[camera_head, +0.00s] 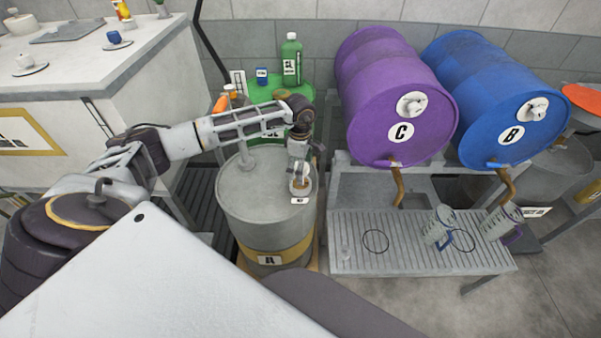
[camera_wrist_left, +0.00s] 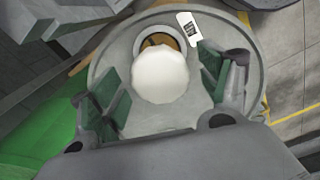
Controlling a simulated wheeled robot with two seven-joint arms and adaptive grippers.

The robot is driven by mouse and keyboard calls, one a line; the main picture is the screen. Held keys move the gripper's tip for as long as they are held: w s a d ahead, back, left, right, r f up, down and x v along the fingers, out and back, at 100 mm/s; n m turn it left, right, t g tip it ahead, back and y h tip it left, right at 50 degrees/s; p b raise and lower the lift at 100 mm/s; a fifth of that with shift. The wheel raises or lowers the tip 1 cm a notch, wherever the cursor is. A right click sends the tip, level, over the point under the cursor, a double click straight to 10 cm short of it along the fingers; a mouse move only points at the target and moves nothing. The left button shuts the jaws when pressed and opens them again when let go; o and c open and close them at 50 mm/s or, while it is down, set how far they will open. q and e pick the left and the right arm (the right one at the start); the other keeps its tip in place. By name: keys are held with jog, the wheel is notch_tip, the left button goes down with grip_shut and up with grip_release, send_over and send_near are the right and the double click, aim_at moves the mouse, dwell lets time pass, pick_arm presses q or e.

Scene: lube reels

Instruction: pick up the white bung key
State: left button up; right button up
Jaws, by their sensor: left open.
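A white, round-topped piece, which looks like the white bung key (camera_wrist_left: 160,75), stands on the lid of grey drum A in the left wrist view. It partly covers a round opening with a brass-coloured inside. In the head view, only a small pale part shows below my left gripper (camera_head: 298,168), near the right side of drum A's lid (camera_head: 250,190). My left gripper, also seen in the left wrist view (camera_wrist_left: 160,80), is open and points down. Its green-padded fingers are on either side of the white piece, with gaps visible. My right gripper is not in view.
A small white label (camera_wrist_left: 188,29) lies beside the opening. Purple drum C (camera_head: 385,90) and blue drum B (camera_head: 490,90) lie on a rack at the right. Jugs (camera_head: 437,225) stand on the grating (camera_head: 400,255). A green bottle (camera_head: 291,60) stands behind drum A.

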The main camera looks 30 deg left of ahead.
pick_arm(q)
jog(key=shift+f, duration=0.45)
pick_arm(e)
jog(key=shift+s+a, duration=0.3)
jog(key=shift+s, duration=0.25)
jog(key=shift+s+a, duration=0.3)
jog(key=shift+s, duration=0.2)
pick_arm(q)
jog(key=c, duration=1.2)
jog(key=shift+o, duration=0.2)
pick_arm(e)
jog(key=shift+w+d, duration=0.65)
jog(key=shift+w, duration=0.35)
